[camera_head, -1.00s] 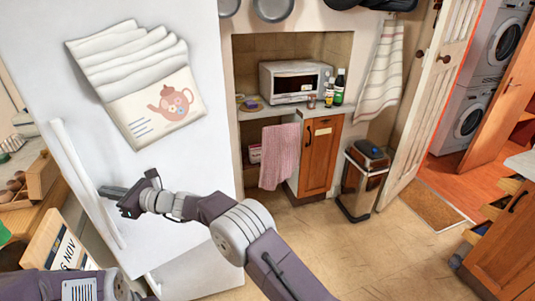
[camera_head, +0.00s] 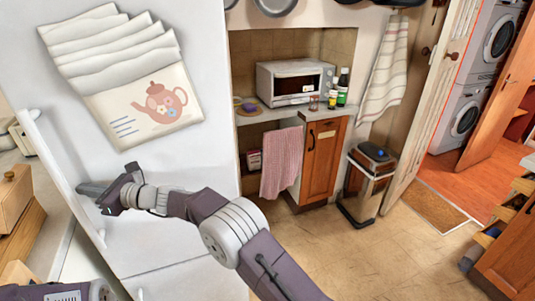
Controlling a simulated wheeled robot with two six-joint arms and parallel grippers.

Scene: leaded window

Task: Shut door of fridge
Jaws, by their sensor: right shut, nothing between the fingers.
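The white fridge (camera_head: 200,70) fills the left of the view, with a teapot-print cloth (camera_head: 155,105) on its front. Its upper door (camera_head: 120,240) has a long white upright handle (camera_head: 55,165) along the left edge. A seam separates it from the lower part (camera_head: 190,280). I cannot tell whether the door is fully against the body. My right gripper (camera_head: 85,188) is shut and empty, its fingertips pointing left at the handle and overlapping it in the picture; contact is unclear. Only a link of my left arm shows at the bottom left; its gripper is out of view.
A counter with a microwave (camera_head: 290,82), bottles and a pink towel (camera_head: 281,162) stands right of the fridge. A bin (camera_head: 366,185) and an open white door (camera_head: 425,110) are farther right. The tiled floor between is clear. A wooden box (camera_head: 10,195) stands at far left.

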